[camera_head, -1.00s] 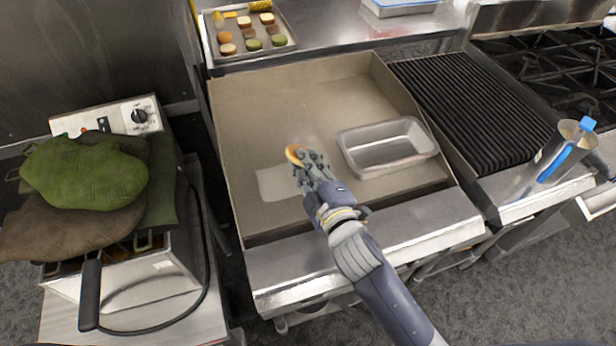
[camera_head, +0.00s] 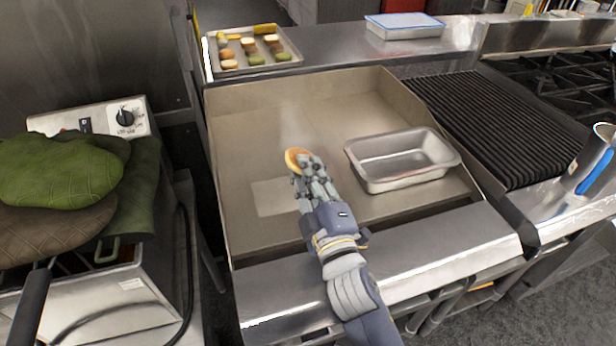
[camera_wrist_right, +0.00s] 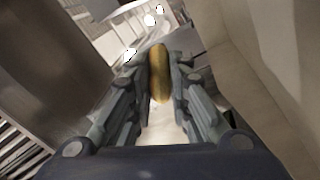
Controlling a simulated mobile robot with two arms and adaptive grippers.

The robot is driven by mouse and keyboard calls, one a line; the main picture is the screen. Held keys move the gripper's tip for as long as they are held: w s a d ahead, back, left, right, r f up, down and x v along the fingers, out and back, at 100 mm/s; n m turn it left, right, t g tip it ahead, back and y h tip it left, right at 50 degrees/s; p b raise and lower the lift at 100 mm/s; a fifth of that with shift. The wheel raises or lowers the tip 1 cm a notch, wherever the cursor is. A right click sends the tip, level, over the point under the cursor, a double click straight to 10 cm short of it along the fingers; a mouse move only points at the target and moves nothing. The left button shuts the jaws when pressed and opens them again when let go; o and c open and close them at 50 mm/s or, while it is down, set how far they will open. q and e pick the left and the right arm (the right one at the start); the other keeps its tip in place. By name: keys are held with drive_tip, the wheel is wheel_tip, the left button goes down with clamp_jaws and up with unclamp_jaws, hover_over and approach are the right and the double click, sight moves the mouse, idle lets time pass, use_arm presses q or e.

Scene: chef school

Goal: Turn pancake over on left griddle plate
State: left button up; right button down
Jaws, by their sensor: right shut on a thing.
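The pancake (camera_head: 294,157) is small, round and golden. My right gripper (camera_head: 299,170) is shut on it over the griddle plate (camera_head: 235,125). In the right wrist view, the pancake (camera_wrist_right: 159,75) stands edge-on between the two fingers of my right gripper (camera_wrist_right: 160,85). In the head view it looks tilted on edge; I cannot tell whether it touches the plate. A paler rectangular patch (camera_head: 270,200) lies on the plate just below the pancake. My left gripper is not in view.
A metal pan (camera_head: 375,180) sits on the griddle, right of my right gripper. A tray (camera_head: 295,58) of small food items stands behind the griddle. A ribbed grill (camera_head: 490,120) is to the right. Oven mitts (camera_head: 60,170) lie on the fryer at left. The plate's back area is clear.

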drive_tip(key=shift+f, duration=0.65)
drive_tip(key=c, duration=1.4)
unclamp_jaws()
drive_tip(key=shift+r+v, duration=0.35)
drive_tip(key=shift+v, duration=1.25)
drive_tip(key=shift+r+v, duration=0.35)
drive_tip(key=shift+v, duration=1.25)
drive_tip(key=shift+r+v, duration=0.4)
drive_tip(key=shift+v, duration=1.25)
